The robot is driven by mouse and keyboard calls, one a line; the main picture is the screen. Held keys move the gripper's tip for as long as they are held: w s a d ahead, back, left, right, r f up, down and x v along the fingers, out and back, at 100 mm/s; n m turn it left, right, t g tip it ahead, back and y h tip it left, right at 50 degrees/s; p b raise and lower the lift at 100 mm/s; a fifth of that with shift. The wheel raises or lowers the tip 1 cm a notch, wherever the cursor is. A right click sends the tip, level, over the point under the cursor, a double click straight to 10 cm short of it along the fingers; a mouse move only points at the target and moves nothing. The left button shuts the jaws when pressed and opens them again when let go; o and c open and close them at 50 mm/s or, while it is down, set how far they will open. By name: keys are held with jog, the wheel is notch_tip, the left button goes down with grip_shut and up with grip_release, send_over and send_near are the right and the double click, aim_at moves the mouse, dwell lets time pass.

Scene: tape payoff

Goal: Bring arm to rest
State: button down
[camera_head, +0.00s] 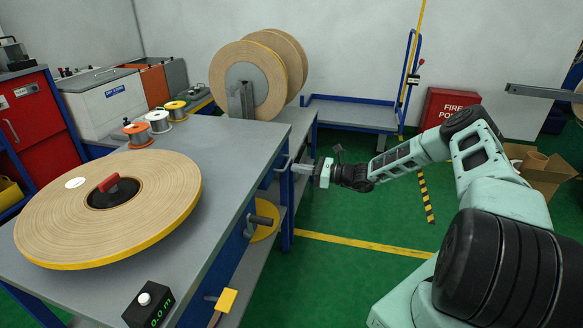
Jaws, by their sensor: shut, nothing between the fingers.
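My gripper (298,169) is at the right edge of the workbench, beside the blue frame and at about tabletop height. It is small in this view, shut and empty. My arm reaches in from the right, bent at its elbow, with its forearm running left to the gripper. I cannot tell whether the fingertips touch the bench edge.
A large tape reel (45,218) lies on the grey workbench (210,170); upright reels (232,65) stand behind. A black counter box (148,303) sits at the front. A blue cart (350,114), red fire point box (447,105) and cardboard box (545,178) stand beyond. Green floor between is clear.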

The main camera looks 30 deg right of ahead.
jog(key=v, duration=0.7)
jog(key=shift+s+d, duration=0.25)
jog(key=s+a+r+n+g+y, duration=0.1)
jog(key=a+r+n+g, duration=0.3)
jog(key=a, duration=0.6)
jog(key=s+a+r+n+g+y, duration=0.1)
jog(key=s+a+r+n+g, duration=0.1)
jog(key=a+n+g, duration=0.7)
jog(key=s+a+r+n+g+h, duration=0.2)
jog(key=s+a+r+n+h, duration=0.15)
jog(key=s+a, duration=0.35)
jog(key=s+a+r+n+g+h, duration=0.2)
jog(key=s+a+n, duration=0.25)
jog(key=a, duration=0.55)
jog(key=s+a+r+n+t+h, duration=0.2)
jog(key=s+r+n+h, duration=0.2)
jog(key=s+n, duration=0.5)
jog(key=s+a+r+n+t+h, duration=0.1)
jog(key=s+r+n+h, duration=0.3)
jog(key=s, duration=0.8)
notch_tip(320, 180, up, 13)
jog(key=n+p, duration=0.1)
jog(key=p, duration=1.3)
jog(key=shift+s, duration=0.2)
jog(key=shift+r, duration=0.1)
